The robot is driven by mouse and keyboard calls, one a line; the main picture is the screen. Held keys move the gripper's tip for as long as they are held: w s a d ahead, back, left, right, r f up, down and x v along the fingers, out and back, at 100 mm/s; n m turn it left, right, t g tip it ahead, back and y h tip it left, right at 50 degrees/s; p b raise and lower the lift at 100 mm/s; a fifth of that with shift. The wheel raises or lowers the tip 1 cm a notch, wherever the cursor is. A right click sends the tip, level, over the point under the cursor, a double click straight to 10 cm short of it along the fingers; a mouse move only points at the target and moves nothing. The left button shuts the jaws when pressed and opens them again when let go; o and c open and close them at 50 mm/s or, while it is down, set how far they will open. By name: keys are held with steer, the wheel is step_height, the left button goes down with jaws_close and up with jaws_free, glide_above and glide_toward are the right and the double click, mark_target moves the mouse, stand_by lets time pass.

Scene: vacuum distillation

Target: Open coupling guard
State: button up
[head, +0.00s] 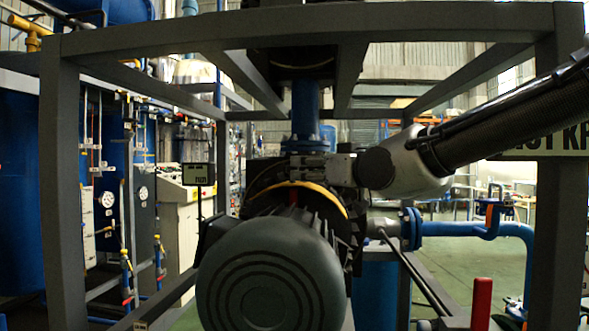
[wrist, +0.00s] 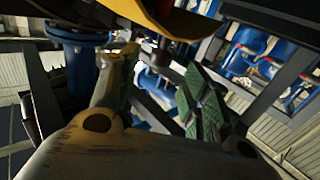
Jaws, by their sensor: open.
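The coupling guard, with a yellow curved edge (head: 318,190), sits behind the large dark ribbed motor (head: 270,275) in the head view. It looks closed over the shaft, but the motor hides much of it. My gripper (head: 305,166) reaches in from the right, just above the guard's top. The yellow guard edge (wrist: 175,18) crosses the top of that view, close beyond the fingertips. I cannot tell whether they touch it.
A grey frame (head: 300,22) surrounds the machine, with posts at left (head: 63,190) and right (head: 558,220). A blue vertical pipe (head: 305,110) stands just behind my gripper. A blue pipe (head: 460,229) runs right. A red handle (head: 481,300) rises at the lower right.

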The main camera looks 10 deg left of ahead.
mark_target(296, 168)
steer(key=x, duration=0.6)
steer(key=shift+w+a, duration=0.25)
steer(key=shift+a, duration=0.05)
steer(key=shift+c, duration=0.2)
jaws_close()
